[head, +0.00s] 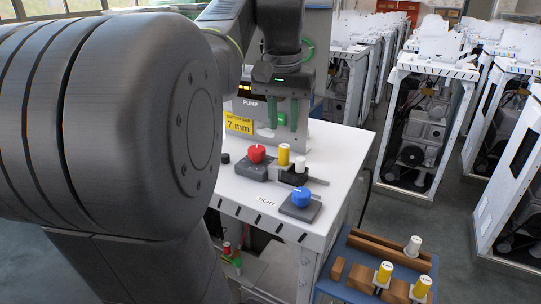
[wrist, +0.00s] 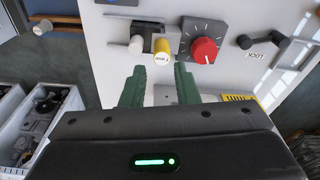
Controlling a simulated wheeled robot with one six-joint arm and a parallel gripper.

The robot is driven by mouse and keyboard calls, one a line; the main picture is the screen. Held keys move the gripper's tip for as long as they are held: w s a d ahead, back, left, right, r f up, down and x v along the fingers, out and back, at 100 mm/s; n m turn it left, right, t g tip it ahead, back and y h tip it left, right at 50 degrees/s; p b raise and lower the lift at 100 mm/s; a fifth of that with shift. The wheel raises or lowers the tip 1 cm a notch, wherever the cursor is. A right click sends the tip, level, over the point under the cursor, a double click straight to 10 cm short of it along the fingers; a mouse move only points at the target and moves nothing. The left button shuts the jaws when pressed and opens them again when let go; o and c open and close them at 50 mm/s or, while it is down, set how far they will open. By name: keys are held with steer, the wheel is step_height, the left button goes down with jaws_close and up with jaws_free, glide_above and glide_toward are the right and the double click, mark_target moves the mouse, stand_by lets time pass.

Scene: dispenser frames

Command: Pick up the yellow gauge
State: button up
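A yellow gauge (head: 284,155), a small upright cylinder, stands on the white machine top between the red knob and a white cylinder. In the wrist view the yellow gauge (wrist: 162,49) shows a pale top with small lettering, beside a dark and white fitting. My gripper (head: 287,116) hangs over the far part of the machine top, apart from the gauge. In the wrist view its green fingers (wrist: 159,72) are spread with nothing between them. Two more yellow gauges (head: 385,272) (head: 421,287) stand in the blue tray at the lower right.
A red knob (head: 257,153), a blue knob (head: 301,196) and a white cylinder (head: 300,164) are close by on the machine top. A yellow "7 mm" sign (head: 239,123) is behind. The blue tray (head: 344,240) also holds white cylinders and wooden blocks. A LOCK lever (wrist: 264,40) is right of the red knob.

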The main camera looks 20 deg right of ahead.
mark_target(284, 146)
steer(key=shift+w+d+f+p, duration=0.15)
steer(key=shift+w+f, duration=0.1)
steer(key=shift+f, duration=1.05)
steer(key=shift+w+d+f+p, duration=0.15)
steer(key=shift+w+f, duration=0.15)
steer(key=shift+f, duration=1)
steer(key=shift+w+d+f+p, duration=0.15)
steer(key=shift+w+f, duration=0.1)
steer(key=shift+f, duration=1.05)
jaws_close()
